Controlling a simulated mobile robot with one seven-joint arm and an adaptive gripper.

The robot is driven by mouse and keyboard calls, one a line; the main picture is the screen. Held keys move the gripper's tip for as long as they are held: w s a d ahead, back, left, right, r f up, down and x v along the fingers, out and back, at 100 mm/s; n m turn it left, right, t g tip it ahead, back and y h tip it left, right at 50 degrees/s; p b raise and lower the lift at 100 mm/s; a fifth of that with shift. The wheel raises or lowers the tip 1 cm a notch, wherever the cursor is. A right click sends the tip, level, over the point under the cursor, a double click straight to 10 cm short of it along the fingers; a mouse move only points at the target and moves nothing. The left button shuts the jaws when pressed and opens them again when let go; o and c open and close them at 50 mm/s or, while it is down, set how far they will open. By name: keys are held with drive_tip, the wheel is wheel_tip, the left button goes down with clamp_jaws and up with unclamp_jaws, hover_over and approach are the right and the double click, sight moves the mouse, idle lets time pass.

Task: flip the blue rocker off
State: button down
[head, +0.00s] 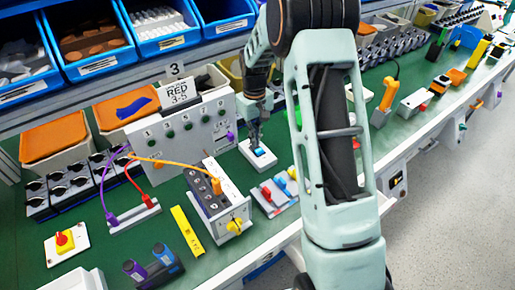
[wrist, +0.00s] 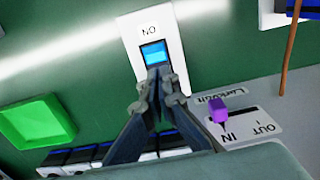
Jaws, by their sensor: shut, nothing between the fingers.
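The blue rocker (head: 259,153) sits in a white switch plate (head: 249,149) on the green bench, just below my gripper in the head view. In the wrist view the rocker (wrist: 154,53) is bright blue in a dark frame, on the white plate (wrist: 133,36) with a label that reads upside down as "ON". My gripper (head: 256,136) points down at the rocker. In the wrist view its fingertips (wrist: 159,74) are together and empty, at the rocker's near edge and hiding part of it. I cannot tell whether they touch it.
A grey box with a purple lever (wrist: 219,116) stands close to the plate; its labels read "IN" and "OUT". A strip with red and blue rockers (head: 274,193) lies nearer the bench's front edge. A black-and-grey box with a yellow knob (head: 220,202) stands left of it.

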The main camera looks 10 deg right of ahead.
drive_tip(key=shift+f+b, duration=0.35)
drive_tip(key=shift+f, duration=0.2)
drive_tip(key=shift+r+p, duration=2.3)
drive_tip(key=shift+r, duration=1.25)
